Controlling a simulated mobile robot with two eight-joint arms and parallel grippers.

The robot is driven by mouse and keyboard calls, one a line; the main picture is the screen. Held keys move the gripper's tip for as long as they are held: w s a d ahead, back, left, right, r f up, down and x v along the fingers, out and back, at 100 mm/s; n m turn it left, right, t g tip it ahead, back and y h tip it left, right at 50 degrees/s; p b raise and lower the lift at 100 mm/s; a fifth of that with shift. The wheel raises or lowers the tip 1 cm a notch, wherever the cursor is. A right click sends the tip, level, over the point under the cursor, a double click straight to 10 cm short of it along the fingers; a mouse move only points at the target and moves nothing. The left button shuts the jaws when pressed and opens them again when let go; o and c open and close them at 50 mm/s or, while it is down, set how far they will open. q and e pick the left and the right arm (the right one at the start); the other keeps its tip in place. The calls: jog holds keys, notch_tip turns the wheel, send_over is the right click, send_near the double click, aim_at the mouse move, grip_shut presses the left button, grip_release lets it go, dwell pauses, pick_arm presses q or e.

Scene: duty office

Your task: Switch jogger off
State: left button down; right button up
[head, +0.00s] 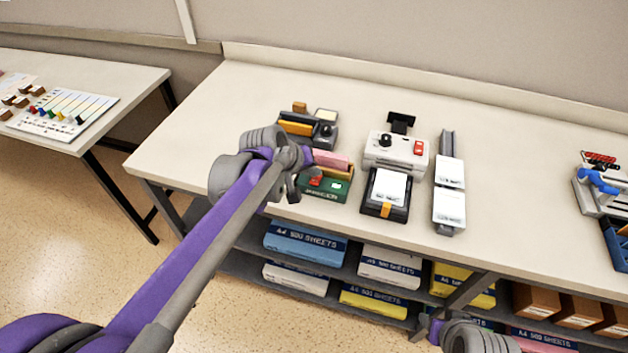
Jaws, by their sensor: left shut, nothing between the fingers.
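The jogger (335,190) is a small green-fronted machine with a name label, near the front edge of the long table. It holds pink and tan paper in its top. A red switch (315,181) sits at the left of its green front. My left gripper (294,190) is shut and empty, just left of the red switch. It covers the jogger's left end, and I cannot tell whether it touches the switch. Part of my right gripper (432,328) shows low in the picture, below the table edge; its fingers are not clear.
A dark machine with a knob (325,131) stands behind the jogger. A white machine with a red switch (398,150) and a grey rail with white pads (449,190) stand to the right. The tabletop's right middle is clear.

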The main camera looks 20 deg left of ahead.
aim_at(314, 180)
pick_arm(q)
jog(key=shift+f, duration=0.15)
pick_arm(e)
jog(key=shift+f, duration=0.1)
pick_arm(q)
jog(key=shift+s+f, duration=0.1)
jog(key=shift+f, duration=0.2)
pick_arm(e)
jog(key=shift+s+f, duration=0.1)
jog(key=shift+f, duration=0.1)
pick_arm(q)
jog(key=shift+f+b, duration=0.35)
jog(key=shift+b, duration=0.05)
pick_arm(e)
jog(key=shift+s+f, duration=0.1)
jog(key=shift+f, duration=0.15)
dwell(0.4)
pick_arm(q)
jog(key=shift+r+p, duration=0.55)
jog(key=shift+r, duration=0.25)
pick_arm(e)
jog(key=shift+w+r, duration=0.25)
jog(key=shift+r, duration=0.4)
